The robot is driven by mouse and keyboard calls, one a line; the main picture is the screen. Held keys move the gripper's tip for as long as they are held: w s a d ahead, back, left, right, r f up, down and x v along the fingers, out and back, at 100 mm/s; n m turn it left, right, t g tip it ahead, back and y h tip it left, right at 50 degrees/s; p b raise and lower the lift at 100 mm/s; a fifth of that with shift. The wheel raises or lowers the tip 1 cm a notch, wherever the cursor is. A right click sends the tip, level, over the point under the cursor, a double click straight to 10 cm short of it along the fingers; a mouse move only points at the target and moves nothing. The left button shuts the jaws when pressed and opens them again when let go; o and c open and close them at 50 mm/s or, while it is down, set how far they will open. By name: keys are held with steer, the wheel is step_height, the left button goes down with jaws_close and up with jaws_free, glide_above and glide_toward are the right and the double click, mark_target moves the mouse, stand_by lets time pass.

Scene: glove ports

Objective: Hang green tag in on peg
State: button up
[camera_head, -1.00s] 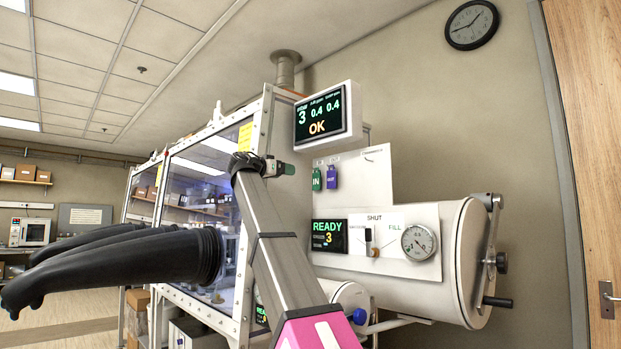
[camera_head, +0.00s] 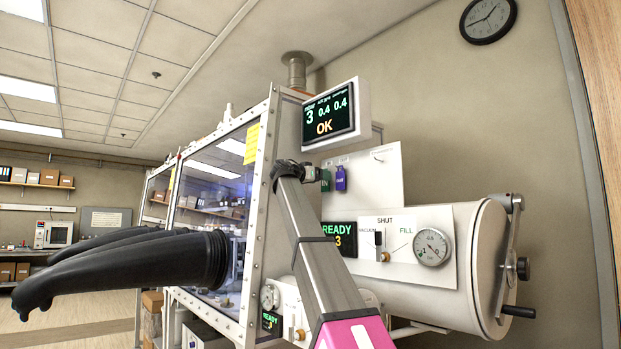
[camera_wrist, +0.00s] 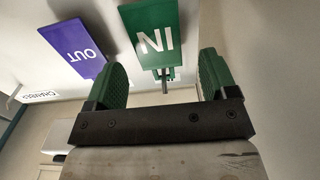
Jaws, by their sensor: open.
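The green tag (camera_head: 326,180), marked IN, hangs on the white panel, left of the purple OUT tag (camera_head: 341,177). My gripper (camera_head: 315,173) is close to its left side and partly covers it in the head view. In the wrist view the green tag (camera_wrist: 157,36) appears upside down between the tips of my open gripper (camera_wrist: 163,72); a short metal stub shows below its edge. I cannot tell whether the fingers touch it. A bare peg (camera_head: 378,157) sticks out under a small label at the panel's upper right. The label also shows in the wrist view, at the left.
The glovebox window frame (camera_head: 258,200) and black gloves (camera_head: 150,262) are at the left. A status display (camera_head: 330,112) overhangs the tags. Below are a READY screen (camera_head: 339,239), a gauge (camera_head: 432,247) and the round antechamber (camera_head: 487,265).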

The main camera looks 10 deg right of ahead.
steer(key=shift+x, duration=0.85)
steer(key=c, duration=1)
steer(key=shift+r, duration=0.25)
steer(key=shift+s+a, duration=0.1)
steer(key=shift+s+a, duration=0.35)
steer(key=shift+a, duration=0.2)
steer(key=shift+s+a, duration=0.1)
steer(key=shift+s+a+r, duration=0.3)
steer(key=shift+s+a, duration=0.05)
steer(key=shift+a, duration=0.2)
